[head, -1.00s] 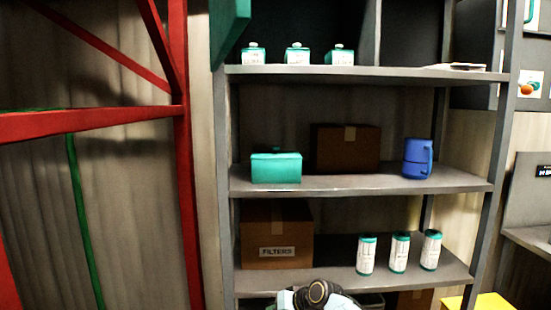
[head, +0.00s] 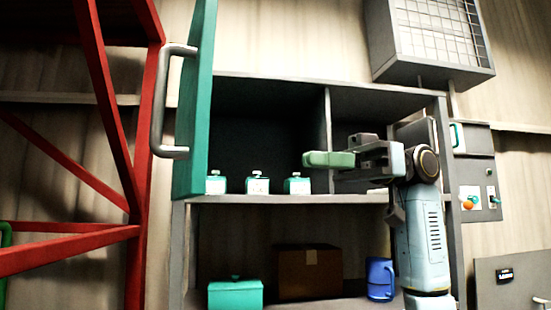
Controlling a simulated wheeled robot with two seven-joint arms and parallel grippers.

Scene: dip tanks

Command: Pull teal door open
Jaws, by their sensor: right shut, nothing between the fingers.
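The teal door (head: 196,105) stands swung open at the left side of the upper cabinet compartment, seen nearly edge-on. Its grey bar handle (head: 160,105) is on the door's left-facing side. My right gripper (head: 312,159) points left in front of the cabinet opening, shut and empty. It is to the right of the door and clear of both door and handle in the picture. My left gripper is not in view.
Below are a teal box (head: 235,294), a brown carton (head: 308,272) and a blue mug (head: 380,279). A red frame (head: 137,190) rises left of the door. A grey mesh-fronted box (head: 430,40) hangs upper right.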

